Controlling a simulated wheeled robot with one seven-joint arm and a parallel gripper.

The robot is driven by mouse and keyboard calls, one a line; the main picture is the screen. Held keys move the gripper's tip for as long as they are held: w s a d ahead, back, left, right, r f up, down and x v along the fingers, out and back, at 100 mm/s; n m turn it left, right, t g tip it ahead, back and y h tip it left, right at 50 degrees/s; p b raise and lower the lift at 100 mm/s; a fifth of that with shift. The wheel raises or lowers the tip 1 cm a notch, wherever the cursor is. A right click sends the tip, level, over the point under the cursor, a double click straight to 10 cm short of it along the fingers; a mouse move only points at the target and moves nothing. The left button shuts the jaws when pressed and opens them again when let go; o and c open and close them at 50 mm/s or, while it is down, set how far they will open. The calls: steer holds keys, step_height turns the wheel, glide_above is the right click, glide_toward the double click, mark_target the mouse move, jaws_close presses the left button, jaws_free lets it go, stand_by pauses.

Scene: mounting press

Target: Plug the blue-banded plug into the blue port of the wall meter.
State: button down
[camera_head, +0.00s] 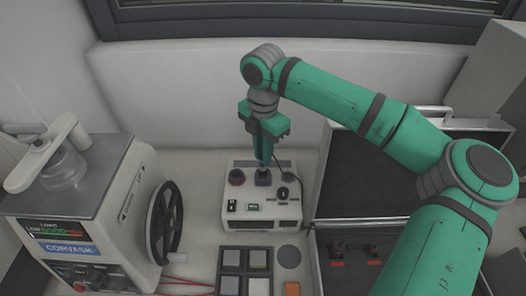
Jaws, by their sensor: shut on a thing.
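The meter (262,210) is a white box with small green displays, standing on the bench against the back wall. Its top face has a red port (236,177) on the left and a blue port (263,181) in the middle. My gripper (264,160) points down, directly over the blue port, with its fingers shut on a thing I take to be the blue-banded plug. The fingers hide most of it, and its band cannot be made out. The fingertips are at or just above the blue port; I cannot tell how deep the plug sits.
A black knob or plug (283,192) with a dark cable is close right of the blue port. The mounting press (75,215) with a handwheel (165,222) stands left. An open case (365,185) with red-marked dark parts lies right.

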steer(key=shift+f, duration=1.55)
stand_by(0.4)
steer(key=shift+f, duration=0.1)
